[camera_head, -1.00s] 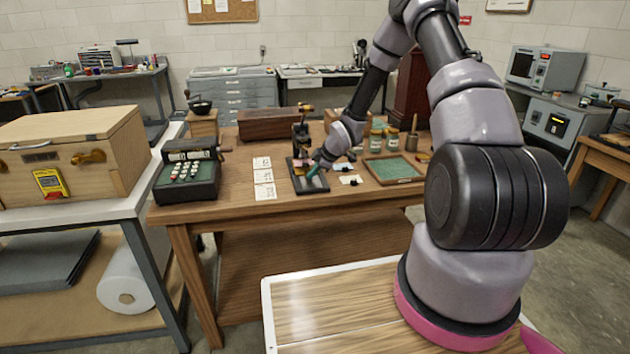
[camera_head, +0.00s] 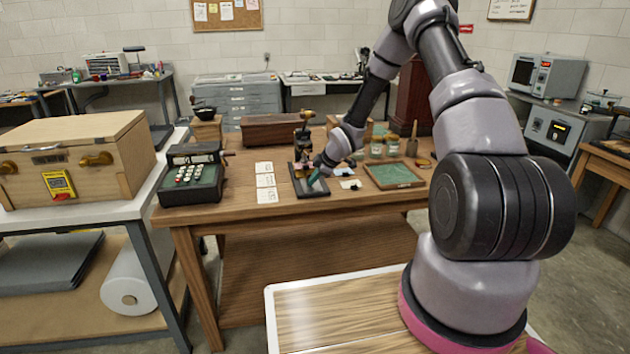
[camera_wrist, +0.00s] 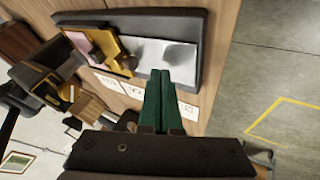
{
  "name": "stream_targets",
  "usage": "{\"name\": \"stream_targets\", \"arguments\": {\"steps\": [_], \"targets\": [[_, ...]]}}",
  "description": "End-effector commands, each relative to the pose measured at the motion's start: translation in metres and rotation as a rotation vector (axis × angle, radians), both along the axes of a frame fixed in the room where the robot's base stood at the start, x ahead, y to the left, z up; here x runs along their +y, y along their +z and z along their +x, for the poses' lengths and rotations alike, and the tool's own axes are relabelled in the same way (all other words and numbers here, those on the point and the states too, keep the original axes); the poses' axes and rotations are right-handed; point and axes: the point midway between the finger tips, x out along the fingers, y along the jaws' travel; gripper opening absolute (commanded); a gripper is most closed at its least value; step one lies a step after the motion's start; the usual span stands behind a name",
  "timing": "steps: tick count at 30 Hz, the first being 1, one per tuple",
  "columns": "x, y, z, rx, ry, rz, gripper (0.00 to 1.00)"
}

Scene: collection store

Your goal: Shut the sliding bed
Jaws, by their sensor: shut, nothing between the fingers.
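A small dark press (camera_head: 303,150) with a brass top stands on the wooden table. Its flat dark base (camera_head: 313,194) reaches toward the table's front edge. In the wrist view the dark base (camera_wrist: 195,22) carries a pale metal plate (camera_wrist: 150,52) and, beside it, a brass frame (camera_wrist: 122,62) with a pink face. I take these to be the sliding bed's parts, but cannot tell how far the bed is out. My gripper (camera_head: 314,179) has green fingers, shut and empty. In the wrist view its tips (camera_wrist: 160,73) overlap the plate; contact cannot be told.
White cards (camera_head: 266,182) and a dark keyed machine (camera_head: 190,175) lie left of the press. A green-lined tray (camera_head: 394,175) and several jars stand right of it. A wooden case (camera_head: 70,150) sits on the left bench. Open floor shows beyond the table's edge.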

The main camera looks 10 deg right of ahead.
Motion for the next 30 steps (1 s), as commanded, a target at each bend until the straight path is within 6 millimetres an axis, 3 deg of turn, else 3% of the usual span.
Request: {"name": "stream_targets", "arguments": {"steps": [2,21,26,30], "targets": [[0.002,0.0,0.0,0.003,0.001,-0.001,0.0],[-0.029,0.07,-0.044,0.004,-0.002,0.0,0.0],[-0.032,0.081,-0.051,0.005,-0.004,-0.002,0.0],[-0.042,0.105,-0.056,0.024,-0.07,-0.026,0.0]]}}
